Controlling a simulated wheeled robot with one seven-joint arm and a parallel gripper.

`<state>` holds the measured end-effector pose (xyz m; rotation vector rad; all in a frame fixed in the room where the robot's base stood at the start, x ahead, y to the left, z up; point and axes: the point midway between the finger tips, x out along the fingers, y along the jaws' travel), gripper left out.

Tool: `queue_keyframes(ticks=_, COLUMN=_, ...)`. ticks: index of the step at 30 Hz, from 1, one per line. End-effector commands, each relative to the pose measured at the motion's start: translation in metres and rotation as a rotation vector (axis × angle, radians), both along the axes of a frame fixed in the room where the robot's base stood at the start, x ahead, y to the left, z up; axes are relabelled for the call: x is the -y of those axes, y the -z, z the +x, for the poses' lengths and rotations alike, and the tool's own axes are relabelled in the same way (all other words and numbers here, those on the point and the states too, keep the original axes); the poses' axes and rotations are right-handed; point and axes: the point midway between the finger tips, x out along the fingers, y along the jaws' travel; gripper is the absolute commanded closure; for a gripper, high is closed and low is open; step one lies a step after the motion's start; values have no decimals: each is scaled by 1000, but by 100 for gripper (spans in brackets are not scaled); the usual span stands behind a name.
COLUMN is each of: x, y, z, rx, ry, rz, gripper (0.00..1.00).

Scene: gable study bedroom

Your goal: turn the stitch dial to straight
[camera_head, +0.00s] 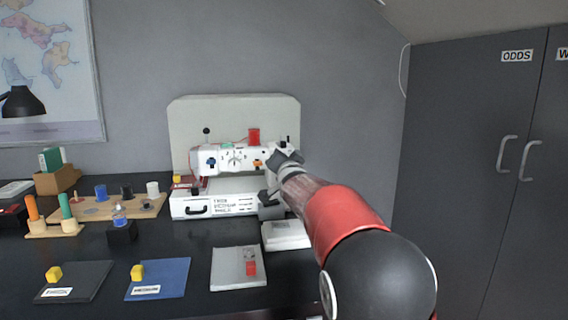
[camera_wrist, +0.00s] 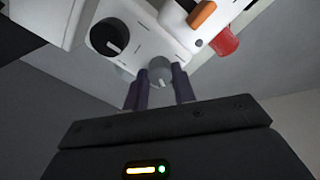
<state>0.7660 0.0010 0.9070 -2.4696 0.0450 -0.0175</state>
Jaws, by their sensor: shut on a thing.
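The white sewing machine (camera_head: 235,158) stands on the dark worktop against a pale back panel. My gripper (camera_head: 280,166) is at its right end and hides that part of the front in the head view.
An orange lever (camera_wrist: 202,14) and a red cylinder (camera_wrist: 225,42) are close to my fingers. Grey cabinets (camera_head: 470,150) stand at right.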

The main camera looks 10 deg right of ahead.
Motion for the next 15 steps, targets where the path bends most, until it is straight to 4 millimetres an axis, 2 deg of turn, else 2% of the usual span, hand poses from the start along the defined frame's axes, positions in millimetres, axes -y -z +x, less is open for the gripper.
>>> queue_keyframes(ticks=8, x=-1, y=3, z=0, rx=2, ry=-1, rz=-179, gripper=97)
queue_keyframes(ticks=15, x=0, y=4, z=0, rx=2, ry=0, rz=-404, gripper=96)
